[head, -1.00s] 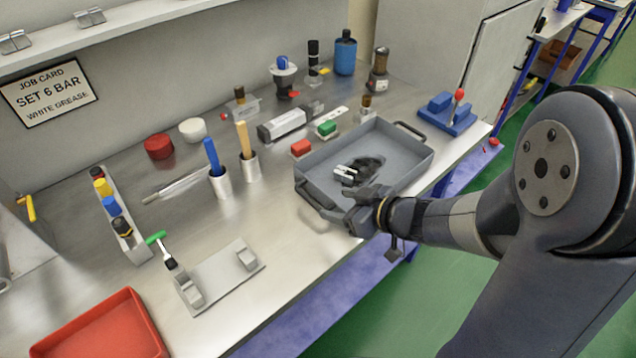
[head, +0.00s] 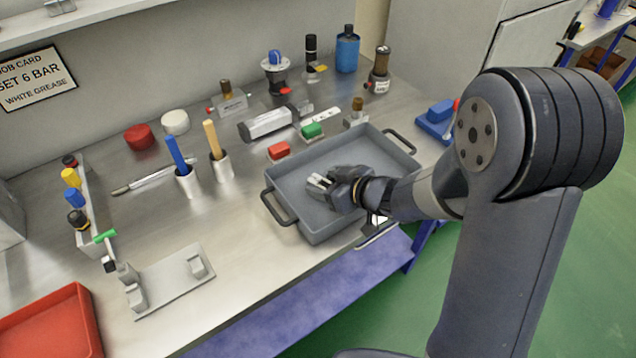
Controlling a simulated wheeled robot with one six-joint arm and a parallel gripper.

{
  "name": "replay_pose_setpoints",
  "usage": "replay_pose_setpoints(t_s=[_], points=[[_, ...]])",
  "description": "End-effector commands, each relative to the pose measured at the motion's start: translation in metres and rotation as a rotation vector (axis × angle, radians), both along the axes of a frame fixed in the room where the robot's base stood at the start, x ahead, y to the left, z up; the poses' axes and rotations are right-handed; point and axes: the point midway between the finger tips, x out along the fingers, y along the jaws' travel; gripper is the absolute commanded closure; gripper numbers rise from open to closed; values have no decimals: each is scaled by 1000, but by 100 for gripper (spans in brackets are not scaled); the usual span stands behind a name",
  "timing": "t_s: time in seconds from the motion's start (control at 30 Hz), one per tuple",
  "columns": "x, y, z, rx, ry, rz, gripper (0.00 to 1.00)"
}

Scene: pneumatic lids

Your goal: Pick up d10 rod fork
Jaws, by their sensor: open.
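A small silver forked piece (head: 318,182), which looks like the d10 rod fork, lies in the left middle of the grey tray (head: 320,228). My gripper (head: 336,186) is low over the tray, right at the piece's right side. Its jaws are open, and the silver piece shows at their tips. I cannot tell whether the jaws surround it or touch it. My gripper and wrist hide part of the tray floor and whatever lies behind them.
The tray has raised walls and handles at both ends. A red block (head: 279,151) and a green-topped block (head: 312,130) stand behind it. A metal cylinder (head: 268,124) lies farther back. A fixture plate (head: 172,283) sits front left, with bare bench between it and the tray.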

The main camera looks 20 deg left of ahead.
Motion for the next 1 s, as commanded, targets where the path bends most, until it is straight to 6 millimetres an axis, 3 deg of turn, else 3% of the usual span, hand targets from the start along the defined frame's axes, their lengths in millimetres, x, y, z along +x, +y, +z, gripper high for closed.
replay_pose_setpoints(t_s=[0.37, 1.0], points=[[5, 9, -6, 0, -1, 0, 41], [5, 9, -6, -1, 0, 0, 94]])
